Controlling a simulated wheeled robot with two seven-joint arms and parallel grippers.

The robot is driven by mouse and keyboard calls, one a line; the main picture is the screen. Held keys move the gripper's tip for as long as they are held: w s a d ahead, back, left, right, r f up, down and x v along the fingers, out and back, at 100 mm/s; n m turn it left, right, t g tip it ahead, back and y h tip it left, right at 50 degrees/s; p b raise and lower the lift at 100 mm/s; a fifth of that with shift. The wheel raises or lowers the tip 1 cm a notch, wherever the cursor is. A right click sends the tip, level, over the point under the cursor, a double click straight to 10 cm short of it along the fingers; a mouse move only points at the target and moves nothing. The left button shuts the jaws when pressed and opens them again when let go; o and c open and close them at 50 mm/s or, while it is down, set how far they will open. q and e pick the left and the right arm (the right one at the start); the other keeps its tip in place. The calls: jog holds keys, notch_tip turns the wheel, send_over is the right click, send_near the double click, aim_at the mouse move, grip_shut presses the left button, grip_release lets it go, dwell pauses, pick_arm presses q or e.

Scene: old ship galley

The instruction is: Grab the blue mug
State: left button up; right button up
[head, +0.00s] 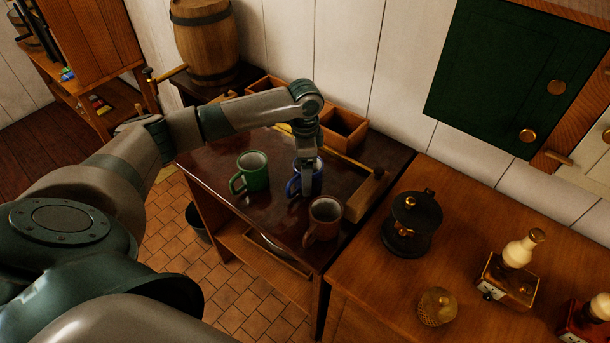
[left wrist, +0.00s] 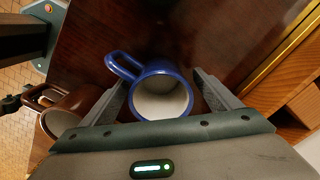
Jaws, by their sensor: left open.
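The blue mug (head: 293,187) stands upright on the dark tabletop, between a green mug (head: 252,171) and a brown mug (head: 324,219). My left gripper (head: 307,188) reaches down over the blue mug and hides part of it in the head view. In the left wrist view the blue mug (left wrist: 160,92) is between the two open fingers of my left gripper (left wrist: 164,95), with its white inside showing and its handle toward the upper left. Whether a finger touches the mug I cannot tell. My right gripper is not in view.
The brown mug also shows at the left of the left wrist view (left wrist: 62,108). A black grinder (head: 410,222) stands on the counter beside the table.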

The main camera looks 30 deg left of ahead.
pick_arm(q)
jog(key=shift+f, duration=0.75)
jog(key=shift+c, duration=0.7)
jog(key=c, duration=1.1)
jog(key=shift+c, duration=0.2)
jog(key=shift+r+b, duration=0.4)
jog(key=shift+r, duration=0.45)
jog(key=shift+w+d+r+b, duration=0.15)
jog(key=shift+r+b, duration=0.4)
jog(key=shift+r, duration=0.7)
jog(key=w+d+r+b, duration=0.3)
jog(key=d+r, duration=0.4)
jog(key=d, duration=0.3)
jog(key=shift+w+d, duration=0.3)
jog(key=shift+w, duration=0.1)
jog(key=shift+f, duration=0.1)
